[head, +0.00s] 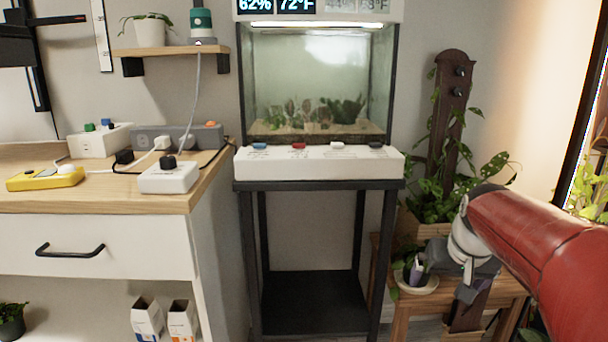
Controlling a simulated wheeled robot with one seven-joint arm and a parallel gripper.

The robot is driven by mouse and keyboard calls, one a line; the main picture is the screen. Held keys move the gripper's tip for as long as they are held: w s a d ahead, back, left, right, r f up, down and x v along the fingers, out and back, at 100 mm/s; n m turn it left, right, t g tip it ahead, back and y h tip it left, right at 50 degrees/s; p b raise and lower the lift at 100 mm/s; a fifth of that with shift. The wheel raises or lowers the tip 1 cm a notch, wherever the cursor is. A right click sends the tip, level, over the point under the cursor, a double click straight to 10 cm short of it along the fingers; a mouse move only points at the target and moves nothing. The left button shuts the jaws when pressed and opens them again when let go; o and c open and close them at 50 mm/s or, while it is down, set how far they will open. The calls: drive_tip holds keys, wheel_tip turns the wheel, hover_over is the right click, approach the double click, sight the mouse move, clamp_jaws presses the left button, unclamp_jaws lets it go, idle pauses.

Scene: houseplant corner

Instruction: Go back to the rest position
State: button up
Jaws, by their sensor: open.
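My red arm reaches in from the right edge. My gripper (470,286), grey and black at its end, points down over the low wooden bench (515,285) at the right. It is open, and I see nothing between its fingers. It is just right of a small potted plant on a pale saucer (419,286), which has a small grey-violet item in it. Whether the gripper touches anything there I cannot tell. The arm hides part of the bench.
A glass terrarium (318,85) with a white switch panel (320,163) stands on a black stand (250,265) in the middle. A wooden plank with knobs (452,110) and leafy plants stand behind the gripper. A cabinet (90,245) with devices is left.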

drive_tip(key=s+a+r+n+p, duration=0.1)
drive_tip(key=s+a+p, duration=0.2)
drive_tip(key=s, duration=0.6)
drive_tip(key=s+a+r+n+t+p, duration=0.1)
drive_tip(key=s+a+p, duration=0.3)
drive_tip(key=s+a, duration=0.4)
drive_tip(key=shift+s+a+r+y, duration=0.3)
drive_tip(key=shift+s+r, duration=0.1)
drive_tip(key=shift+s, duration=0.65)
